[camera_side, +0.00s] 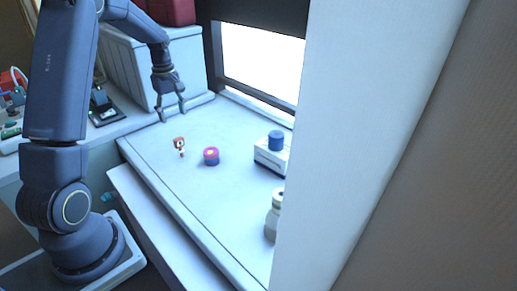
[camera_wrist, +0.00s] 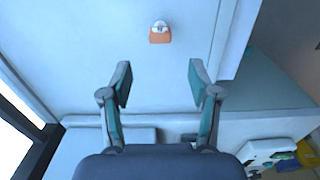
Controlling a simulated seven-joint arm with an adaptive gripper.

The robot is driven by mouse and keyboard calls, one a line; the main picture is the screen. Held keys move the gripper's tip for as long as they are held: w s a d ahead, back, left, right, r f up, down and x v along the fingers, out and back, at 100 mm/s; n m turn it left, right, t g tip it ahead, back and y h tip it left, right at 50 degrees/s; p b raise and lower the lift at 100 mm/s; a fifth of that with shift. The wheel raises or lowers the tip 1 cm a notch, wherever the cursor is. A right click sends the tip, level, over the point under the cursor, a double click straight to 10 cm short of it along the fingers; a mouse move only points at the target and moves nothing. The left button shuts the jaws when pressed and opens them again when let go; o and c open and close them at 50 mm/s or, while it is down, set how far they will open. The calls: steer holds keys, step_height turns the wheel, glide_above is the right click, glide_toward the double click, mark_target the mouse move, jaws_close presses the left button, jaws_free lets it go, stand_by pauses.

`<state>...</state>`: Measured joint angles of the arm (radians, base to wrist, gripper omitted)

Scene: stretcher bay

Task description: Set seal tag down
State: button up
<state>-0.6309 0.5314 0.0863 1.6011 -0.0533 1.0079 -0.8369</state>
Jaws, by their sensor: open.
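A small orange-red and white piece, which looks like the seal tag (camera_side: 180,146), is on the white work surface (camera_side: 185,190) in the side view. It also shows near the top of the wrist view as an orange and white tag (camera_wrist: 160,34). My gripper (camera_side: 173,115) is open and empty, its fingers apart. In the side view it hangs above the back left part of the surface, behind the tag and clear of it. In the wrist view my gripper's fingertips (camera_wrist: 159,76) are spread, with the tag beyond them.
A ribbed white case (camera_side: 150,70) stands behind my gripper.

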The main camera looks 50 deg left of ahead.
steer(key=s+d+r+m+t, duration=0.2)
steer(key=d+r+m, duration=0.35)
steer(key=d, duration=0.35)
steer(key=s+d+r+m+t, duration=0.15)
steer(key=d+r+m, duration=0.25)
steer(key=d+r, duration=0.45)
steer(key=s+d+f+m+t, duration=0.1)
steer(key=s+d+m+t, duration=0.1)
steer(key=s+d+m, duration=0.6)
steer(key=s+d, duration=0.3)
steer(key=shift+s+d+f, duration=0.25)
steer(key=shift+m, duration=0.25)
